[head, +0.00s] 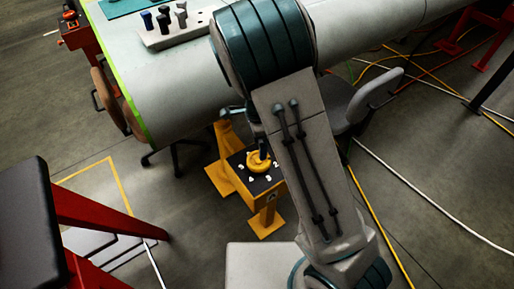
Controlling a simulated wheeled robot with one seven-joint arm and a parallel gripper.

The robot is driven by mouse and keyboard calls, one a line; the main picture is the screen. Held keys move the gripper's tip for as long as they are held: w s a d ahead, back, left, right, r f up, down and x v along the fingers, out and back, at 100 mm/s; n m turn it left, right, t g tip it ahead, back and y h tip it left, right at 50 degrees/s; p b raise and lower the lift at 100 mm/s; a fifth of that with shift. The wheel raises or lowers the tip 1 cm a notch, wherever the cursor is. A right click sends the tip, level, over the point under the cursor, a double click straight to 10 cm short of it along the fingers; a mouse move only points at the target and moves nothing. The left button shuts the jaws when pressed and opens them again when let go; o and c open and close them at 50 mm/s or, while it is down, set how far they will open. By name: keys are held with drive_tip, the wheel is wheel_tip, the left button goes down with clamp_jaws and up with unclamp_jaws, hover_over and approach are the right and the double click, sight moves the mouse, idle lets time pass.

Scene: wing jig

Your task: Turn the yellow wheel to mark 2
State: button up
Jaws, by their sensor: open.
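The yellow wheel (258,164) lies flat on a dark panel on top of a yellow stand, left of my arm. White number marks ring it. Mark 2 (276,164) is at the wheel's right edge, beside my arm. Other marks show at the wheel's front and left. My gripper (263,150) is a small dark shape over the wheel's far side, pointing down. It is open. My arm hides part of it, and I cannot tell whether its fingers touch the wheel. The wheel's pointer is too small to make out.
A large pale wing (180,85) spans the area behind the stand, with a tool holder (165,32) on it. A grey chair (352,105) stands right of my arm. Red frames stand at the lower left. Cables (420,190) cross the floor on the right.

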drive_tip(key=shift+r, duration=1.6)
drive_tip(key=s+d+r+n+t, duration=0.3)
drive_tip(key=s+d+r+n, duration=1.1)
drive_tip(key=s+r, duration=0.3)
drive_tip(key=shift+s+d+r+n, duration=0.2)
drive_tip(key=shift+s+n, duration=0.3)
drive_tip(key=shift+s, duration=0.55)
drive_tip(key=shift+c, duration=0.3)
